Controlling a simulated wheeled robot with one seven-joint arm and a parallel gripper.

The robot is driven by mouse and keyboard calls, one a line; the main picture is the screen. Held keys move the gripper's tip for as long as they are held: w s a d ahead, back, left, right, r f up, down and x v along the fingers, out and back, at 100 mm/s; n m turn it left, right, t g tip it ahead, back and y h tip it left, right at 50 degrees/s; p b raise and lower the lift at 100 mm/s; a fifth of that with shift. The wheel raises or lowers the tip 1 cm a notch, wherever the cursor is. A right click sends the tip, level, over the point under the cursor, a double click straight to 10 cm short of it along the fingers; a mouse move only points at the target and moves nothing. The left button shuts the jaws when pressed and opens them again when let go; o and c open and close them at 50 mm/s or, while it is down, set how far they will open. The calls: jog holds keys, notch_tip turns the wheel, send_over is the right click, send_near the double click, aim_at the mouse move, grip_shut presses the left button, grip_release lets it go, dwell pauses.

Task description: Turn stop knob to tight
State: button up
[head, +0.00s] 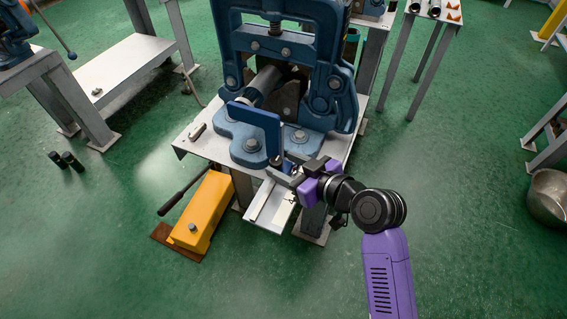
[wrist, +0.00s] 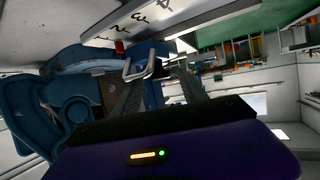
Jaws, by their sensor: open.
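A blue pipe vise (head: 282,85) stands on a steel table. An upright blue stop plate (head: 254,126) stands at its front, above a pale rail (head: 270,207) that juts from the table edge. My gripper (head: 284,172) is open by the foot of the plate. In the wrist view my gripper (wrist: 160,76) has its fingers apart. A bare metal loop (wrist: 143,66) shows by the fingertips; it may be the stop knob's handle, but I cannot tell whether it touches a finger. In the head view the knob is too small and covered to make out.
A yellow pump unit (head: 202,212) with a dark lever stands on the floor left of the rail. A steel bowl (head: 547,196) lies at far right. The white marked surface of the rail (wrist: 150,18) is close to the fingers. Green floor is free at front right.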

jog(key=shift+w+a+f, duration=0.2)
jog(key=shift+w+a, duration=0.15)
grip_shut()
